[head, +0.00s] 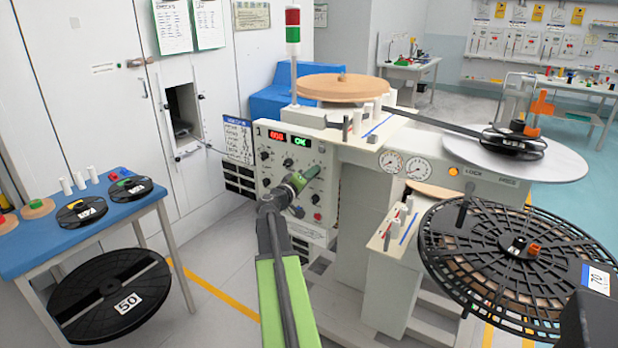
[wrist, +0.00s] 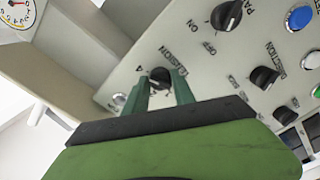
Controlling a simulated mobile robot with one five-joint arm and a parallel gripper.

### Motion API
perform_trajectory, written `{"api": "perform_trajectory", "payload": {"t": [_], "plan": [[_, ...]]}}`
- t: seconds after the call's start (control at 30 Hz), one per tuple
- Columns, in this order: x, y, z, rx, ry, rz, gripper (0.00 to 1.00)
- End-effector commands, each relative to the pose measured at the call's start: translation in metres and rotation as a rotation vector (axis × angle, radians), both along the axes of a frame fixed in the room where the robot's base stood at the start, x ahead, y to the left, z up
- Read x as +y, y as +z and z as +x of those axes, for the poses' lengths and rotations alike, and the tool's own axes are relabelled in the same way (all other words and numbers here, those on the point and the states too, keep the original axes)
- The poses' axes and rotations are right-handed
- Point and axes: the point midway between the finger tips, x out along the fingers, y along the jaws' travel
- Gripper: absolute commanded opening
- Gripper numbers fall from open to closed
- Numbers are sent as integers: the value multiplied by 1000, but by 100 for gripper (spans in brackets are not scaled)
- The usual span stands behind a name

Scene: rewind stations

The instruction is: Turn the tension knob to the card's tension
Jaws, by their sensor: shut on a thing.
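My gripper (head: 298,182) reaches the front panel (head: 322,160) of the rewind machine in the head view. In the wrist view its two green fingers (wrist: 164,86) are shut on the black tension knob (wrist: 159,74), one on each side. The word TENSION is printed beside the knob. A white card with a blue top (head: 237,138) hangs at the panel's left; its writing is too small to read. In the head view my gripper hides the knob.
Other black knobs (wrist: 227,14) and coloured buttons (wrist: 299,18) sit close by on the panel. A red and a green display (head: 277,136) are lit. A blue table (head: 100,222) with small reels stands left.

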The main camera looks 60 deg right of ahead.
Motion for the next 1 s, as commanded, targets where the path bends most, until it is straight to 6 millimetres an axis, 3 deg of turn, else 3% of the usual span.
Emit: {"api": "perform_trajectory", "payload": {"t": [0.4, 0.43, 0.57, 0.87, 1.0], "plan": [[0, 0, 1, -7, 2, 1, 0], [0, 0, 1, -7, 2, 1, 34], [0, 0, 0, -7, 1, 1, 50], [1, 0, 0, -7, 0, 1, 52], [17, 0, -1, -6, 1, 1, 52]]}}
